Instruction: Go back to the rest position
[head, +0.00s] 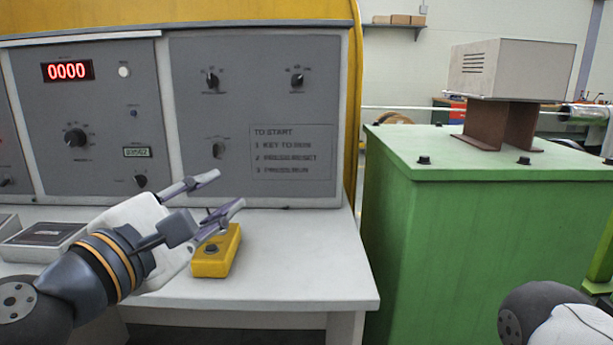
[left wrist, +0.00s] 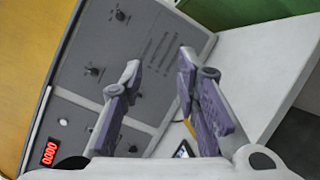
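My left gripper (head: 226,194) is over the white desk, in front of the grey control panel (head: 251,105). Its two fingers are spread apart with nothing between them; the left wrist view shows the same open fingers (left wrist: 160,85). The lower finger is just above the yellow button box (head: 216,252) in the head view; I cannot tell whether they touch. Part of my right arm (head: 550,315) shows at the lower right of the head view, but its gripper is out of frame.
The white desk (head: 300,265) holds the button box and grey devices (head: 45,238) at left. A red display (head: 67,71) reads 0000. A green cabinet (head: 470,240) stands right of the desk, carrying a white box (head: 510,70) on a brown stand. A narrow gap separates desk and cabinet.

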